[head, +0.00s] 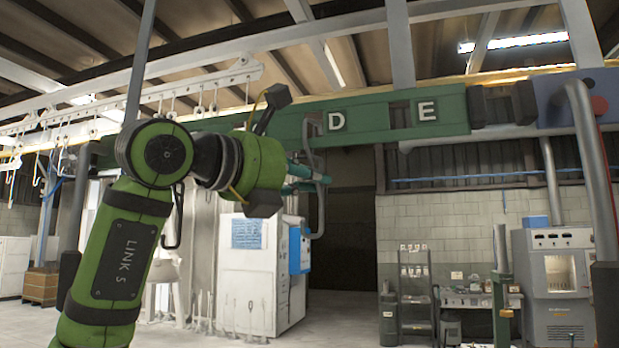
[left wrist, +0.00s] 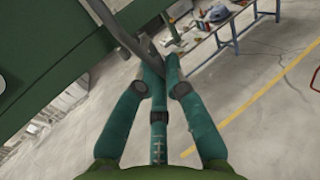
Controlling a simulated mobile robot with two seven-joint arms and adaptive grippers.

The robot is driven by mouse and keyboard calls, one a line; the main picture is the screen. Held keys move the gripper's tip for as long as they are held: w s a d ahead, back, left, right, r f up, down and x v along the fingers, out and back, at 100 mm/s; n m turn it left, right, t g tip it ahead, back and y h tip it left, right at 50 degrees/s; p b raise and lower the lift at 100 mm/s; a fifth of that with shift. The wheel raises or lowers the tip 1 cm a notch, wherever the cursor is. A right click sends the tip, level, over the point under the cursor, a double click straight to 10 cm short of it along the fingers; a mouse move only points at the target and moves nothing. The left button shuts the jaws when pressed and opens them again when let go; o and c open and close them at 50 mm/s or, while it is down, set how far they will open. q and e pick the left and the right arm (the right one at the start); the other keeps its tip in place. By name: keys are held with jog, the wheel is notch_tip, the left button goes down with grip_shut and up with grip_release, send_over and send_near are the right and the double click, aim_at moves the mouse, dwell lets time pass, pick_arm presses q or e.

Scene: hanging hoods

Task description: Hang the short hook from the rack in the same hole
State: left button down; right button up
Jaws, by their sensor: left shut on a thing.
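The rack is a long green beam (head: 370,117) with the letters D and E and square holes, one of them between the letters (head: 399,113). The short hook (head: 320,205) is a grey bent rod. Its upper end is in front of the beam, by the opening left of the D; I cannot tell whether it passes into that hole. My left gripper (head: 308,177) is just below the beam, shut on the hook's rod. In the left wrist view the teal fingers (left wrist: 160,75) close around the grey rod (left wrist: 128,35), with the green beam at upper left. My right gripper is not in view.
A thick grey bent pipe (head: 592,165) stands at the right by a blue-grey beam end (head: 575,97). A white overhead rail (head: 200,85) with many small hooks runs at upper left. A white cabinet (head: 250,290) and a shelf (head: 415,290) stand farther back.

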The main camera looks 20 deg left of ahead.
pick_arm(q)
jog(key=shift+f+b, duration=0.85)
jog(key=shift+f, duration=0.2)
jog(key=c, duration=1.2)
grip_release()
jog(key=shift+c, duration=0.2)
